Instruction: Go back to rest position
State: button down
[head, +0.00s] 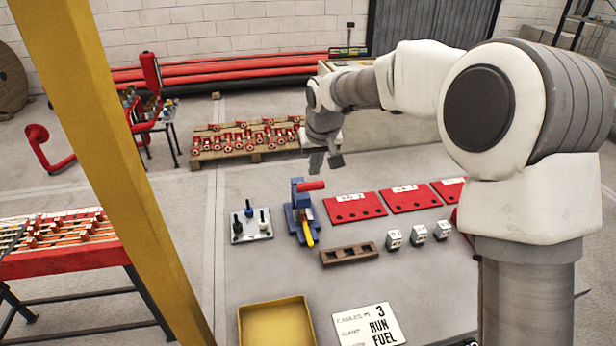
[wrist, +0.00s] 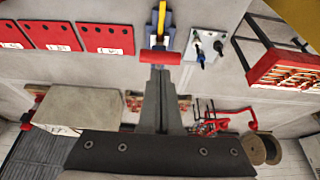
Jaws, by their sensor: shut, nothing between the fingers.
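My gripper (head: 327,162) is in the air above the far side of the grey table (head: 260,272), just beyond a blue tool with a red handle (head: 304,208). In the wrist view its fingers (wrist: 158,75) are together with nothing between them. The red handle (wrist: 160,57) shows past the fingertips there. I cannot tell how far the fingertips are from it, but nothing is held. My arm reaches in from the right of the head view.
The table holds a plate with knobs (head: 251,225), red plates (head: 355,206), a brown block (head: 348,254), small white-grey boxes (head: 394,239), a yellow tray (head: 276,323) and a label card (head: 369,326). A yellow post (head: 110,160) stands left. A pallet of red fittings (head: 245,141) lies behind.

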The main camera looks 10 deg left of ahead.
jog(key=shift+r, duration=0.2)
jog(key=s+d+r+m+t+h, duration=0.1)
jog(key=s+d+r, duration=0.4)
jog(key=s+d, duration=0.3)
jog(key=s+d+r+m+h, duration=0.1)
jog(key=s+d+r, duration=0.55)
jog(key=d, duration=0.45)
jog(key=s+d+f+m, duration=0.1)
jog(key=s+d, duration=0.3)
jog(key=s, duration=0.5)
jog(key=s+d+f+m, duration=0.2)
jog(key=s+d, duration=0.2)
jog(key=s, duration=0.4)
jog(key=shift+s+d+f, duration=0.25)
jog(key=shift+s+f, duration=0.15)
jog(key=shift+f, duration=0.1)
